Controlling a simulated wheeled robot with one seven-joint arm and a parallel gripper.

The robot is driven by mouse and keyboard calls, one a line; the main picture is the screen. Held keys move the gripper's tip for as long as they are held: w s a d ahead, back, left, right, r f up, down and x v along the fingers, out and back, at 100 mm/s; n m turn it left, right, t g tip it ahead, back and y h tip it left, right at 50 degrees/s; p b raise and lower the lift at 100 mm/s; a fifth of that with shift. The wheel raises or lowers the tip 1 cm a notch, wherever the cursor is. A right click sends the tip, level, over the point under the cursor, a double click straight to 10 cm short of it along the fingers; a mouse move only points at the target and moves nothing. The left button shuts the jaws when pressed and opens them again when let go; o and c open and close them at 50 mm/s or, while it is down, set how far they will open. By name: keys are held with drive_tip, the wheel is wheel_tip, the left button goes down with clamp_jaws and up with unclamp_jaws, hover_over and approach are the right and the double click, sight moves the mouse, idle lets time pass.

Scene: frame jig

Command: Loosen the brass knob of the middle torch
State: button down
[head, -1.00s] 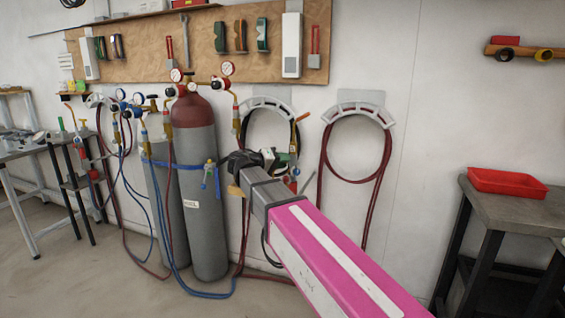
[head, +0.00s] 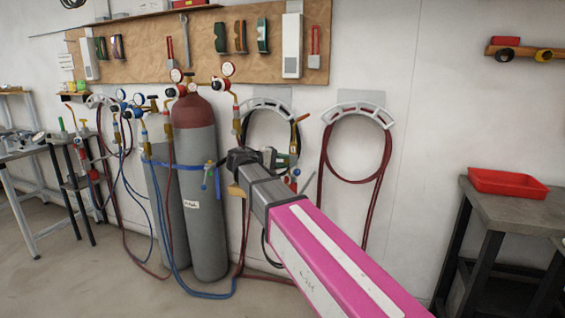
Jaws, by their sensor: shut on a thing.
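My gripper (head: 240,158) is at the end of the pink-sleeved arm, in front of the wall just right of the tall red-topped cylinder (head: 196,150). It is shut, with its fingertips and the brass knob at them hidden behind the wrist. The middle torch cannot be clearly made out behind my gripper. One torch (head: 82,140) stands at the left by the dark stand. Torch-like parts (head: 296,135) with a brass tip show right of my gripper, in front of the left hose hanger.
A second hose hanger (head: 358,112) holds a dark red hose on the wall. Red and blue hoses run down to the floor beside the cylinders. A grey table (head: 505,205) with a red tray (head: 507,182) stands at the right.

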drive_tip(key=shift+f, duration=0.1)
drive_tip(key=c, duration=0.9)
unclamp_jaws()
drive_tip(key=shift+c, duration=0.2)
drive_tip(key=v, duration=1)
drive_tip(key=shift+a, duration=0.35)
drive_tip(key=shift+s, duration=0.15)
